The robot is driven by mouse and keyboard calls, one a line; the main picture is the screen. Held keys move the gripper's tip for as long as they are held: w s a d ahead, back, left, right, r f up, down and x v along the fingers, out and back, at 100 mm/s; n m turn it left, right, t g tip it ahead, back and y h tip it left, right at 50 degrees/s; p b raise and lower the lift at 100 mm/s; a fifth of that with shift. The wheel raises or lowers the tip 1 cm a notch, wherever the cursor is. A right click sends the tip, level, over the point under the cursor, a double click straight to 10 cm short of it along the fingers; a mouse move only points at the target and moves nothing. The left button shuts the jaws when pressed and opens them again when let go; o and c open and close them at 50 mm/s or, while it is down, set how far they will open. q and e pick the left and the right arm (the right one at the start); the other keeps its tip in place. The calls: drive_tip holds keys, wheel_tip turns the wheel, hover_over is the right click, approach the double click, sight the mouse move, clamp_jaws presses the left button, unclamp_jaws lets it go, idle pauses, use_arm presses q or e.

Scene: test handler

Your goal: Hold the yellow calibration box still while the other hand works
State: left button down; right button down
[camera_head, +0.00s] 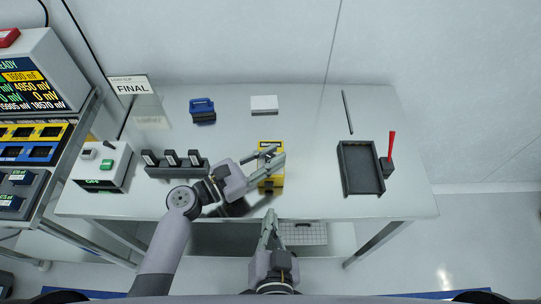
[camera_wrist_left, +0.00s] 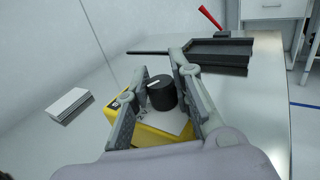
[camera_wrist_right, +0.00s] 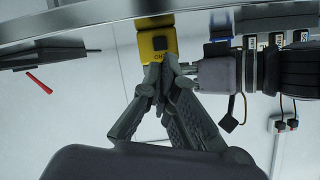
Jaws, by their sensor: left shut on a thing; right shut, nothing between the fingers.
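The yellow calibration box (camera_head: 276,184) stands near the front middle of the table. In the left wrist view the yellow box (camera_wrist_left: 150,142) has a black knob (camera_wrist_left: 162,93) on its top. My right gripper (camera_head: 270,218) is shut and empty, in front of the table edge and below the box in the picture. In the right wrist view its fingertips (camera_wrist_right: 163,62) overlap the lower part of the yellow box (camera_wrist_right: 158,38); I cannot tell whether they touch it.
A black tray (camera_head: 345,180) and a red-handled tool (camera_head: 391,145) are to the right. A rack of several black modules (camera_head: 178,171) is to the left. A blue item (camera_head: 202,107), a white block (camera_head: 264,104) and a "FINAL" sign (camera_head: 131,86) stand behind. The table between box and tray is clear.

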sight(269, 207)
drive_tip(key=shift+w, duration=0.1)
drive_tip(key=shift+s+a+f+m+g+y, duration=0.1)
drive_tip(key=shift+s+f+m+g+y, duration=0.4)
drive_tip(key=shift+m+y, duration=1.6)
drive_tip(key=shift+s+f+m+g+y, duration=0.25)
drive_tip(key=shift+f+m+y, duration=0.35)
drive_tip(key=shift+m+y, duration=1.45)
drive_tip(key=shift+s+a+f+m+g+y, duration=0.1)
drive_tip(key=shift+s+f+m+g+y, duration=0.3)
drive_tip(key=shift+m+y, duration=1.65)
drive_tip(key=shift+f+m+h, duration=0.1)
drive_tip(key=shift+m+h, duration=0.3)
drive_tip(key=shift+w, duration=4.35)
